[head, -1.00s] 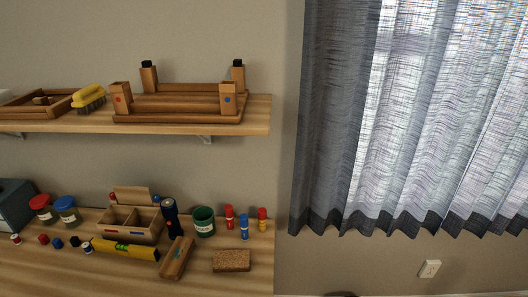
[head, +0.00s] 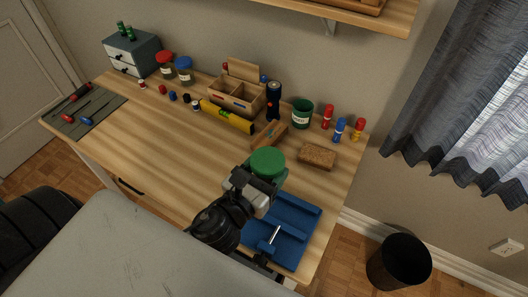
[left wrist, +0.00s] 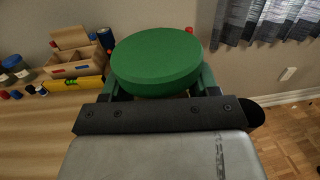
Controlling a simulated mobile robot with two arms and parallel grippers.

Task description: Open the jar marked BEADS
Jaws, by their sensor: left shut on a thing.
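A jar with a round green lid (head: 268,161) is at the front right of the desk, beside a blue fixture. The lid also fills the upper middle of the left wrist view (left wrist: 156,58). My left gripper (head: 265,178) is shut on this green-lidded jar, its fingers just below the lid's top. The jar's body and any label are mostly hidden by the lid and gripper. A red-lidded jar (head: 166,66) and a blue-lidded jar (head: 184,72) stand at the back with labels too small to read. My right gripper is not in view.
The blue fixture (head: 300,222) lies near the desk's front right edge. The desk's left middle is clear. A black bin (head: 398,263) stands on the floor.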

